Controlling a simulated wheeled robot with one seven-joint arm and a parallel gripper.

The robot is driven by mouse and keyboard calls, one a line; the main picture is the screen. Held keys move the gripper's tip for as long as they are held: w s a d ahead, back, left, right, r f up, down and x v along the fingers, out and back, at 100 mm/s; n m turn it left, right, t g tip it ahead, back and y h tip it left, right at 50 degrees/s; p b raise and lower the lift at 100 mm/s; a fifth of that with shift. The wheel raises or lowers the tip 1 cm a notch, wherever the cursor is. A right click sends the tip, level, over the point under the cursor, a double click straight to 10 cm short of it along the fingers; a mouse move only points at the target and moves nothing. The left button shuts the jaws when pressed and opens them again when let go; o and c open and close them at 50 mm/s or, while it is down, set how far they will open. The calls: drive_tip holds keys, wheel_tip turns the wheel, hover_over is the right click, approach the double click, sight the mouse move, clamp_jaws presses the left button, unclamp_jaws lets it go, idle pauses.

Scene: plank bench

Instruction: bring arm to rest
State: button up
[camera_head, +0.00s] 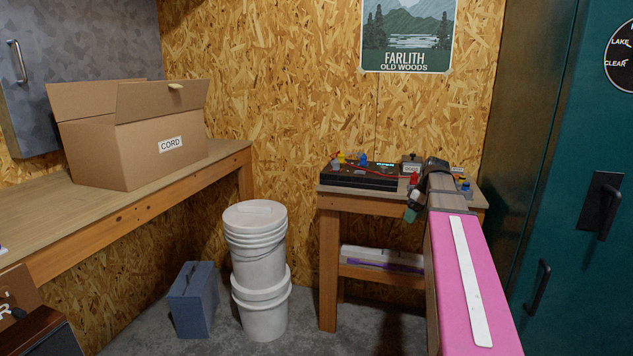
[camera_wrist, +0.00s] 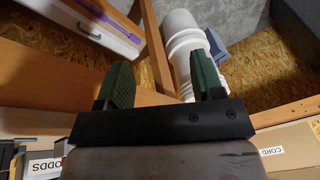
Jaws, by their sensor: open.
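My gripper (camera_head: 412,208) is at the end of my pink arm, in front of the small wooden bench (camera_head: 345,203) at the right. Its green fingers show in the wrist view (camera_wrist: 163,80), spread wide apart with nothing held between them. Beyond the fingers in that view are the bench's wood, the white buckets and the floor. In the head view my arm hides part of the bench's right side.
A black device (camera_head: 352,178) and small colored items stand on the small bench; a white case (camera_head: 375,257) lies on its lower shelf. White stacked buckets (camera_head: 256,245), a blue-grey can (camera_head: 193,300), a CORD box (camera_head: 130,140) on the long bench and a green cabinet (camera_head: 570,240) surround it.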

drive_tip(key=s+a+f+m+h, duration=0.1)
drive_tip(key=s+a+f+m, duration=0.2)
drive_tip(key=f, duration=0.6)
drive_tip(key=s+a+f+m+h, duration=0.1)
drive_tip(key=s+a+f+m, duration=0.2)
drive_tip(key=s+a+f, duration=0.3)
drive_tip(key=s+a+f+m+h, duration=0.1)
drive_tip(key=s+a+f+m, duration=0.2)
drive_tip(key=f, duration=0.8)
drive_tip(key=s+a, duration=0.2)
drive_tip(key=s, duration=0.2)
drive_tip(key=shift+s+a+f+g, duration=0.15)
drive_tip(key=shift+a+f+g, duration=0.15)
drive_tip(key=shift+f, duration=0.1)
